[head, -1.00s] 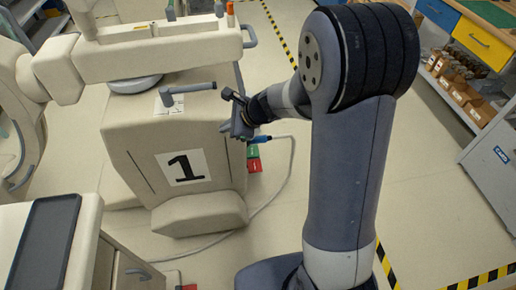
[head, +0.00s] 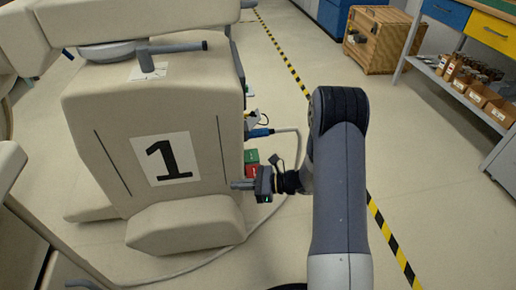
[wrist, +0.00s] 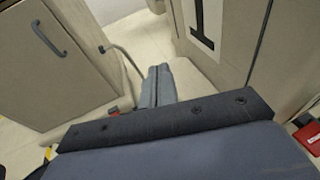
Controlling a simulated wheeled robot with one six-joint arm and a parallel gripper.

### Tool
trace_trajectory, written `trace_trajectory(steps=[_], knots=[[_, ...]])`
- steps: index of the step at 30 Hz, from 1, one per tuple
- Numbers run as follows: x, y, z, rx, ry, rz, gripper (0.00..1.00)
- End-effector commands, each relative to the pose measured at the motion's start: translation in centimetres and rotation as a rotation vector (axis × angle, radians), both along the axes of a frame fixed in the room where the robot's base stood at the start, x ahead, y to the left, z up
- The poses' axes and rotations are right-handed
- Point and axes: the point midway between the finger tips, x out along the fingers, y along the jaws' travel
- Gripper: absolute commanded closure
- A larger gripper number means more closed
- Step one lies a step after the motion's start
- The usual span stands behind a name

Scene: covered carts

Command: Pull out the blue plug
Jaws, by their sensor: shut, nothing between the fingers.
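The blue plug (head: 260,132) is at the right side of the cart marked 1 (head: 112,130), with a pale cable (head: 290,131) running from it. How deep it sits in its socket is hidden by the cart's edge. My gripper (head: 236,185) is shut and empty, pointing left beside the cart's lower right side. In the picture it is below the plug and apart from it. In the wrist view the closed fingers (wrist: 157,84) show against the cart's base; the plug is not visible there.
A green block (head: 251,157) and a red block (head: 251,171) show at the cart's right side, just above my gripper. Open floor lies right, with striped tape (head: 390,233). A workbench shelf (head: 463,92) is further right.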

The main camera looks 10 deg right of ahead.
Motion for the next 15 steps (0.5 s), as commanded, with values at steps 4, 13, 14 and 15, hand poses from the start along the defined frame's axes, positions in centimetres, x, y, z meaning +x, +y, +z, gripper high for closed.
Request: trace_trajectory(steps=[4, 13, 14, 15], knots=[[0.1, -1.3, -5.9, 0.099, -0.015, -0.039, 1.00], [0.2, -2.6, -9.1, 0.196, -0.048, -0.083, 1.00], [0.2, -2.6, -9.1, 0.199, -0.049, -0.085, 1.00], [0.2, -2.7, -9.1, 0.202, -0.050, -0.086, 1.00]])
